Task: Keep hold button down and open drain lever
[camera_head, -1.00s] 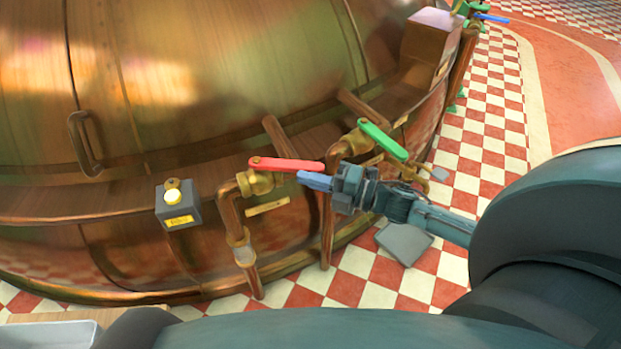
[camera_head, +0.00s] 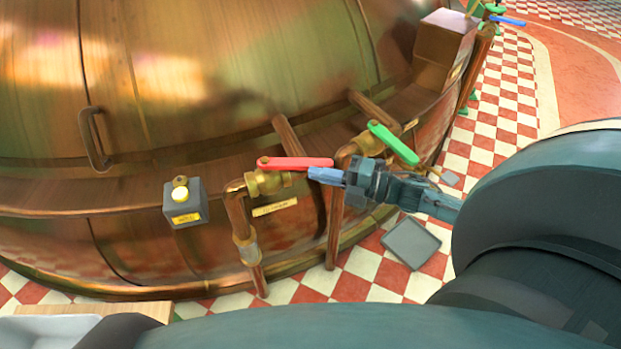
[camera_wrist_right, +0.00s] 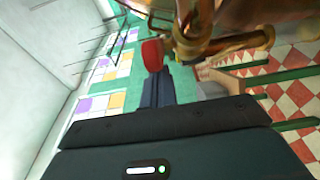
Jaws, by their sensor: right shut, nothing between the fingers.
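A green lever (camera_head: 394,144) is on another valve further right. My right gripper (camera_head: 314,173) is shut and empty, its blue-grey fingertips just below the red lever's free end. In the right wrist view the red lever's end (camera_wrist_right: 152,54) shows just beyond the fingertips (camera_wrist_right: 155,72). I cannot tell whether they touch. My left gripper is out of view.
The copper kettle (camera_head: 240,80) fills the left and middle. Copper pipes (camera_head: 240,220) run down below the valves. A grey square plate (camera_head: 411,243) lies on the checkered floor. A white tray (camera_head: 45,330) is at bottom left.

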